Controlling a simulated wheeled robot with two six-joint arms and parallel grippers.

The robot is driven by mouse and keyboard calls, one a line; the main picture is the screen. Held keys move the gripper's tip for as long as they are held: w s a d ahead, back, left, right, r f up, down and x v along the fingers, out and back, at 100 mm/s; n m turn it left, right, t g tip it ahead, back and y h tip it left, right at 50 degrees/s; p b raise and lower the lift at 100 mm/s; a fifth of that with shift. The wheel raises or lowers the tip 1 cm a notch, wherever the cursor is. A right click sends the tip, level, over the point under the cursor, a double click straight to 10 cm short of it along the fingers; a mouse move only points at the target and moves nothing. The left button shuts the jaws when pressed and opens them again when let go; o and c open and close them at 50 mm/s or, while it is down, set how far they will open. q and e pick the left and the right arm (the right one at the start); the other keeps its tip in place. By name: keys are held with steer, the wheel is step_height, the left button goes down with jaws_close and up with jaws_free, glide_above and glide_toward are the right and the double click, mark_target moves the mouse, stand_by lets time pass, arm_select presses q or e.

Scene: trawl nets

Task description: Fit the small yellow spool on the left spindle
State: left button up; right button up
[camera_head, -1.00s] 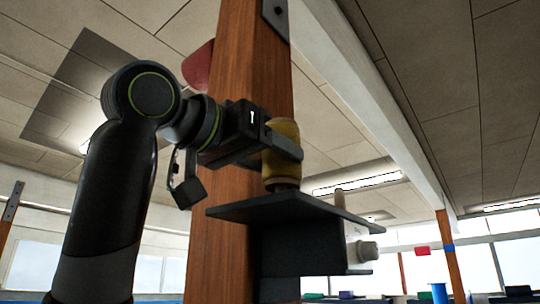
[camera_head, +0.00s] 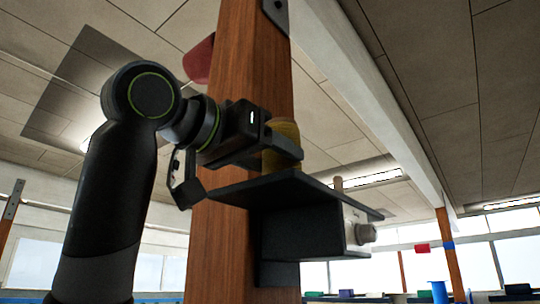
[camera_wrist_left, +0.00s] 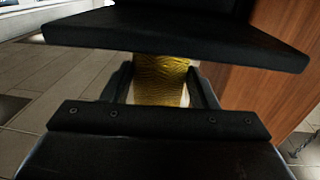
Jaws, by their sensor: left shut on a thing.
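The small yellow spool (camera_head: 284,143) is upright between the fingers of my left gripper (camera_head: 284,150), which is shut on it. The spool is over the left part of a dark shelf (camera_head: 262,191) fixed to a wooden post. Its lower end is hidden behind the shelf edge, and I see no spindle under it, so I cannot tell whether it is around one. In the left wrist view the spool (camera_wrist_left: 160,78) shows between the two fingers, right against the dark plate (camera_wrist_left: 175,35). A short light peg (camera_head: 338,183) stands farther right on the shelf. My right gripper is not in view.
The wooden post (camera_head: 235,70) rises close behind my left gripper. A dark box with a pale knob (camera_head: 365,233) is under the shelf. A red rounded thing (camera_head: 199,60) is at the post's upper left. The space right of the shelf is open.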

arm_select(q)
steer(key=o, duration=1.1)
steer(key=shift+s+a+f+b, duration=0.2)
steer(key=shift+s+a+b, duration=0.15)
steer(key=shift+s+b, duration=0.05)
steer(key=b+v, duration=0.6)
steer(key=v, duration=1)
steer(key=shift+s+a+r, duration=0.15)
steer(key=shift+s, duration=0.05)
